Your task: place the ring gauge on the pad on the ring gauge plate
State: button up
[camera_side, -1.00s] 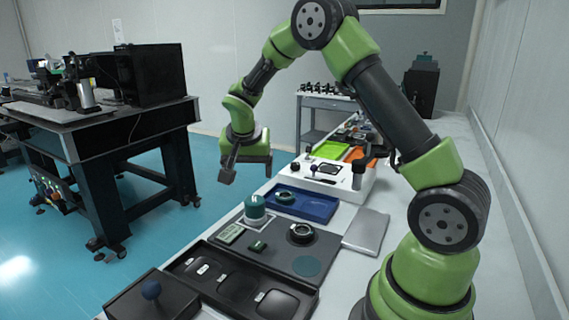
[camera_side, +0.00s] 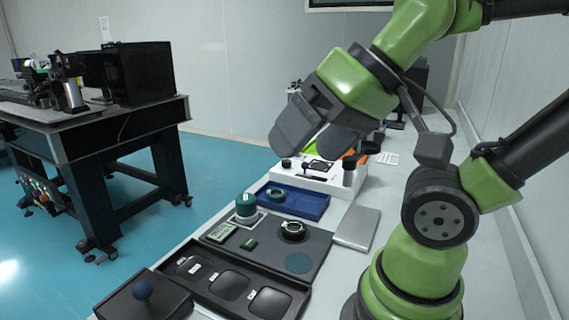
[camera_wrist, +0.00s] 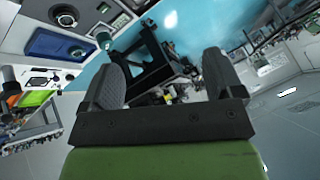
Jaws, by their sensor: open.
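A dark flat plate (camera_side: 270,257) on the bench carries a black ring (camera_side: 293,230), a round teal pad (camera_side: 299,263), a green cylinder (camera_side: 246,206) and a small green block (camera_side: 249,243). A green ring (camera_side: 277,195) lies in a blue tray (camera_side: 310,205) behind it. I cannot tell for sure which ring is the ring gauge. My gripper (camera_side: 315,135) is open and empty, high above the bench and apart from both rings. In the wrist view my gripper (camera_wrist: 163,72) has its fingers spread with nothing between them; the blue tray (camera_wrist: 45,42) shows at upper left.
A grey slab (camera_side: 357,228) lies right of the plate. A white fixture (camera_side: 340,184) stands behind. The air above the plate is clear.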

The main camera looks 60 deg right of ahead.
dwell(0.3)
jog(key=n+g+h, duration=0.4)
jog(key=n+h, duration=0.1)
jog(key=n, duration=2.6)
send_over(246, 197)
jog(key=s+a, duration=0.3)
notch_tip(246, 197, down, 17)
jog(key=shift+n, duration=0.3)
jog(key=x, duration=0.4)
jog(key=shift+w+d+f, duration=0.2)
jog(key=shift+f, duration=0.05)
jog(key=shift+x, duration=2.7)
jog(key=shift+c, duration=0.2)
jog(key=c, duration=1.2)
